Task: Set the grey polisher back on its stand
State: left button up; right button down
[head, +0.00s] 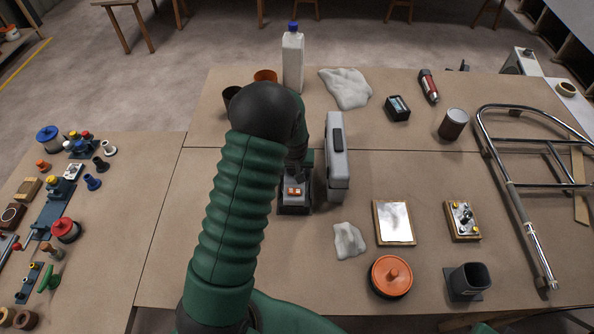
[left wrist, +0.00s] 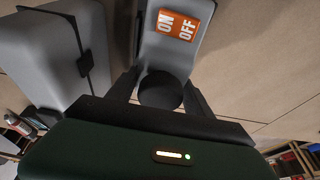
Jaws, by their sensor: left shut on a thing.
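The grey polisher (head: 293,206) with its orange switch shows just past my left arm in the head view, mostly hidden behind it. In the left wrist view its grey body (left wrist: 170,62) carries an orange ON/OFF label. My left gripper (left wrist: 160,92) is shut on the polisher, with its dark fingers on either side of a black round part. I cannot tell whether the polisher touches the table. A dark grey square open holder on a flat base (head: 467,281), which looks like the stand, is empty at the front right. My right gripper is not in view.
A grey case (head: 337,160) stands close right of the polisher. Between there and the holder lie a white cloth (head: 348,240), a mirror plate (head: 394,223) and an orange lidded tin (head: 390,276). A control box (head: 462,220) and a chrome rail (head: 510,185) are farther right.

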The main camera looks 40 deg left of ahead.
pick_arm(q)
jog(key=shift+w+a, duration=0.1)
jog(key=shift+a, duration=0.15)
jog(key=shift+d, duration=0.2)
jog(key=shift+f, duration=0.1)
jog(key=shift+a+f+b, duration=0.1)
jog(key=shift+f+b, duration=0.25)
jog(key=o, duration=1.5)
jog(key=shift+r, duration=0.1)
